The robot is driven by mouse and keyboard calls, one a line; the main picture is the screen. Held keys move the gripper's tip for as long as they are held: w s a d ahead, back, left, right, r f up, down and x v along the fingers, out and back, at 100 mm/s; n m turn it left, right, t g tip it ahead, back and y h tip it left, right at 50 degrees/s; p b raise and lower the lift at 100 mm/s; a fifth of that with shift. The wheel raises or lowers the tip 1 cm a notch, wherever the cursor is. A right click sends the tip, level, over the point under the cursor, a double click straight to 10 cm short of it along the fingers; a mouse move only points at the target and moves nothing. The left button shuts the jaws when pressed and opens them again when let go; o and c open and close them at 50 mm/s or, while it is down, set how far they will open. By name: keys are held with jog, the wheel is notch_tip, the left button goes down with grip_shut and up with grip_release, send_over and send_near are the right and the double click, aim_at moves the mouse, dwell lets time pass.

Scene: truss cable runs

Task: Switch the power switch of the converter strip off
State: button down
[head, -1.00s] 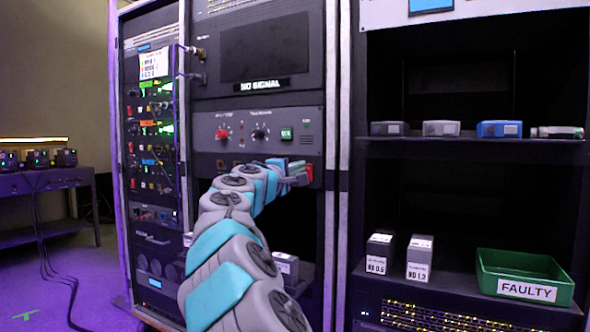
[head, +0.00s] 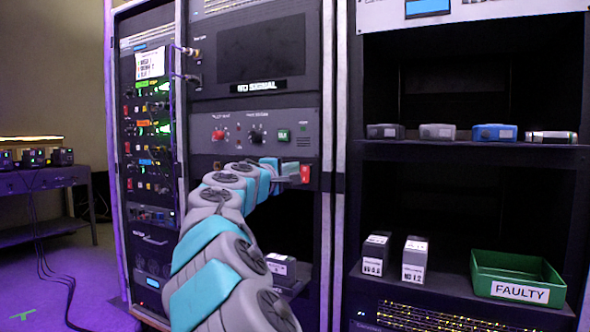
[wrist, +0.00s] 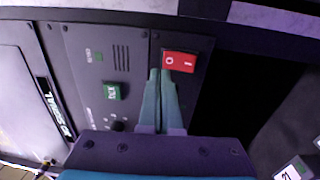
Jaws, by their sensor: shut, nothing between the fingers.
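The power switch is a red rocker marked O and I (wrist: 179,62) on the dark converter strip (wrist: 168,40). In the head view the red switch (head: 305,174) shows at the right end of the strip, below the panel with the green button. My gripper (wrist: 161,72) is shut and empty. Its fingertips are close to the O end of the rocker; I cannot tell whether they touch it. In the head view my gripper (head: 292,172) is just left of the switch. The I end is uncovered in the wrist view.
Above the strip is a panel with a green button (head: 284,135), a red knob (head: 218,135) and a dark knob. Below it is a dark open bay with a small box (head: 281,265). A rack post (head: 335,230) stands to the right, then shelves with a green FAULTY bin (head: 518,262).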

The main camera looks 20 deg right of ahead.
jog(key=r+v, duration=0.2)
jog(key=v, duration=0.9)
jog(key=shift+s+a+r, duration=0.2)
jog(key=shift+s+a, duration=0.15)
